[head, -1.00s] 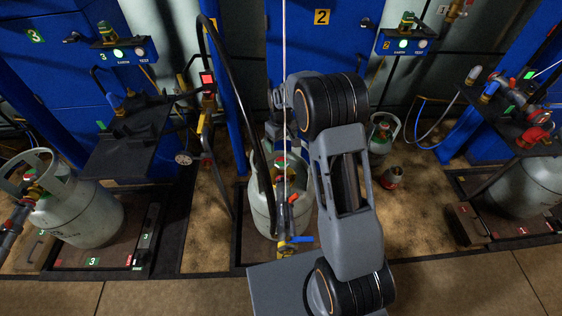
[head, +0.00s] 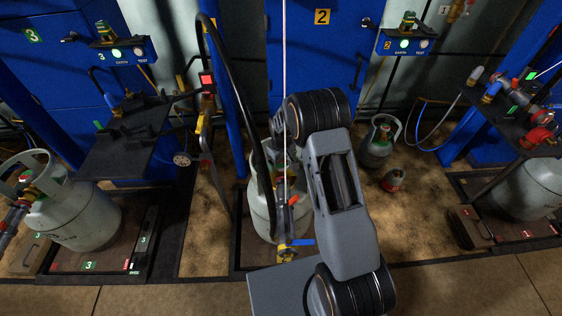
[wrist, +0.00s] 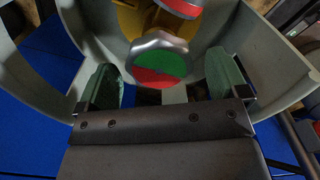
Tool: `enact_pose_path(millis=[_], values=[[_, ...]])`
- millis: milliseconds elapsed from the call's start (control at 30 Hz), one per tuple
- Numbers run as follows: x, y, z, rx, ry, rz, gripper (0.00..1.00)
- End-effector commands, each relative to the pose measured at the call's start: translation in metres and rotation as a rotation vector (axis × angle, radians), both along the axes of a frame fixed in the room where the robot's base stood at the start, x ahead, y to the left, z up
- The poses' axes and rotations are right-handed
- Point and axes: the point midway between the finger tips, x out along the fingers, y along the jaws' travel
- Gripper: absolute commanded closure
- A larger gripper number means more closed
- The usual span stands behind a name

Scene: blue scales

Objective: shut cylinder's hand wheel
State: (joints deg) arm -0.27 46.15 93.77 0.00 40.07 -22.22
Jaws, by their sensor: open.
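The hand wheel (wrist: 160,62) has a silver knurled rim and a face half green, half red. It sits within the pale grey collar (wrist: 268,50) of the cylinder, in front of a yellow valve body (wrist: 132,22). My gripper (wrist: 164,84) is open. Its two green fingers stand inside the collar, on the left and right of the wheel, with a gap on each side. In the head view the grey cylinder (head: 262,217) stands at the middle. My arm hides its hand wheel there.
A black hose (head: 243,95) arches down to the cylinder. A filling head with a blue lever (head: 302,242) hangs before it.

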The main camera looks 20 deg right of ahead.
Motion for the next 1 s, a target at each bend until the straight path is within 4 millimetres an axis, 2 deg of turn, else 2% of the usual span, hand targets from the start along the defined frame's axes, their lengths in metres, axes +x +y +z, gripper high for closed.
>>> enact_pose_path(millis=[100,600,833,1000], values=[[0.0,0.0,0.0001,0.0,0.0,0.0,0.1],[0.0,0.0,0.0003,0.0,0.0,0.0,0.57],[0.0,-0.0001,0.0004,0.0,0.0,-0.026,0.57],[0.0002,-0.0005,0.0005,0.0,0.0,-0.107,0.57]])
